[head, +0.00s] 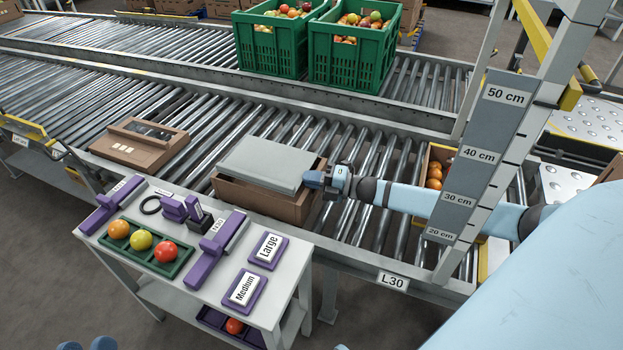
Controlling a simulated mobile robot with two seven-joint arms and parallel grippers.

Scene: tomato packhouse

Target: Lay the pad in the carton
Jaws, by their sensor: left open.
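The pad (265,165) is a flat grey sheet over the open top of a brown carton (258,199) on the near roller conveyor. It covers most of the opening, and its left edge looks slightly above the rim. I cannot tell whether it touches the carton. My right gripper (314,180), on the light blue arm from the right, is shut on the pad's right edge. Its fingertips are partly hidden. The carton's inside is hidden by the pad. My left gripper is not clearly seen; only small blue parts of mine show at the bottom left edge.
A grey side table (210,298) stands in front, with purple tools, a green tray (153,248) of tomatoes, and size signs. Another brown carton (140,147) sits left on the rollers. A height-marked post (482,150) stands right. Green crates (352,52) stand behind.

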